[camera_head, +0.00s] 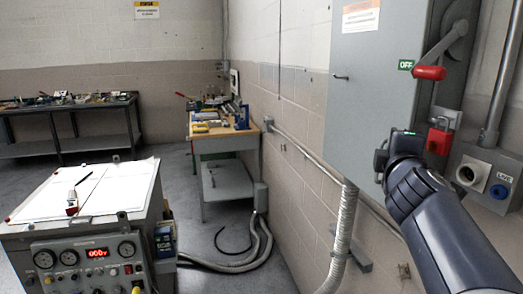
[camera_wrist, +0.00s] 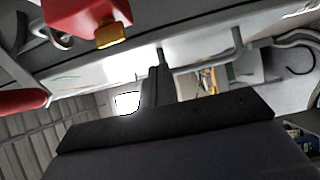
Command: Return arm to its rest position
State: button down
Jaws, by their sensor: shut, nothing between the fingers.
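My arm reaches in from the lower right in the head view, and my gripper (camera_head: 383,160) is up at the front of the grey wall cabinet (camera_head: 365,90). In the wrist view my gripper (camera_wrist: 157,75) shows as dark, closed fingers with nothing between them. A red padlock (camera_head: 440,137) hangs on the cabinet's right side, just beyond my wrist; it also shows at the top left of the wrist view (camera_wrist: 90,18). The red-gripped lever (camera_head: 429,72) sits above it beside an "OFF" label, and its red grip shows at the wrist view's left edge (camera_wrist: 20,99).
A control console (camera_head: 90,255) with gauges and a red display stands at lower left. A workbench (camera_head: 215,135) stands along the wall. Floor between them carries cables.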

notch_tip(320, 180, down, 7)
jog(key=b, duration=0.5)
jog(key=shift+r, duration=0.2)
jog(key=shift+r, duration=0.15)
